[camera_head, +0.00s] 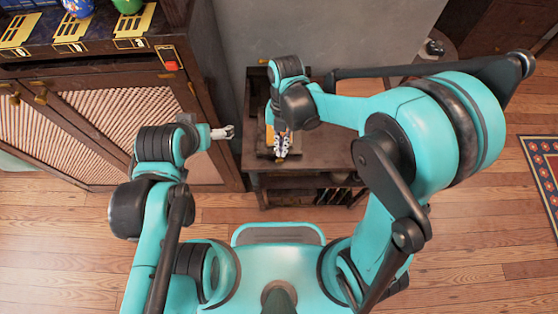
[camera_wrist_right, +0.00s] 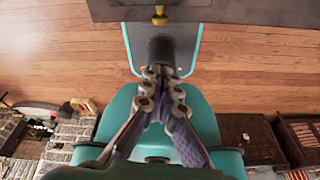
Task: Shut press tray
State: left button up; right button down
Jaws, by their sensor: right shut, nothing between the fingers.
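The press tray appears to be the dark part with a brass knob (camera_head: 280,160) on the small wooden stand. In the right wrist view, its dark grey edge (camera_wrist_right: 230,12) crosses the top, with the brass knob (camera_wrist_right: 159,16) at its middle. My right gripper (camera_head: 282,153) is over the stand, just behind the knob in the head view, and hides part of the tray. In the wrist view my right gripper (camera_wrist_right: 163,75) is shut and empty, apart from the knob in the picture. My left gripper (camera_head: 232,132) is left of the stand, away from the tray; its jaws are too small to read.
The wooden stand (camera_head: 315,150) has open shelves below its top. A grey wall (camera_head: 330,30) is behind.

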aim_at(279, 163)
jog(key=f+b, duration=0.1)
jog(key=f, duration=0.2)
jog(key=f+n+b, duration=0.1)
jog(key=f+b, duration=0.1)
jog(key=f, duration=0.2)
jog(key=f+n+b, duration=0.1)
jog(key=f+b, duration=0.1)
jog(key=f, duration=0.1)
jog(key=shift+s+a+f+g, duration=0.15)
jog(key=shift+a+f+g, duration=0.15)
jog(key=shift+a+f, duration=0.1)
jog(key=shift+w, duration=0.25)
